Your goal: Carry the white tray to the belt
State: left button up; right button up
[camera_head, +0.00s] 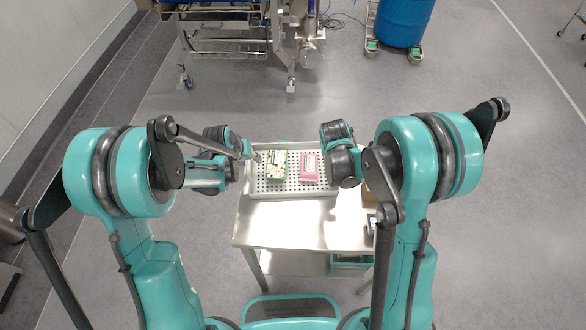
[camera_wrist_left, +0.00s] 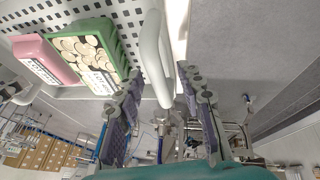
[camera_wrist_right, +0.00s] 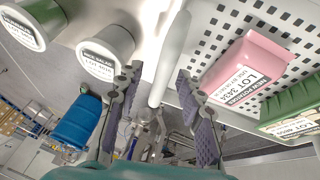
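The white perforated tray (camera_head: 290,190) rests on a steel table, with a green carton (camera_head: 276,166) of pale round pieces and a pink box (camera_head: 310,168) in it. In the left wrist view the tray's white handle bar (camera_wrist_left: 155,50) lies between the spread fingers of my left gripper (camera_wrist_left: 160,78). In the right wrist view another white handle bar (camera_wrist_right: 170,58) lies between the spread fingers of my right gripper (camera_wrist_right: 156,78). Both grippers look open at opposite sides of the tray. In the head view the right fingers are hidden behind the wrist. I cannot clearly make out the belt.
The steel table (camera_head: 300,225) has a bare front part. Two white labelled tubs (camera_wrist_right: 105,50) stand near the right handle. A steel frame on casters (camera_head: 240,45) and a blue drum (camera_head: 403,20) stand beyond the table. Grey floor lies free between them.

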pick_arm(q)
grip_shut()
pick_arm(e)
grip_shut()
pick_arm(q)
jog(key=shift+r, duration=0.1)
pick_arm(e)
jog(key=shift+r, duration=0.1)
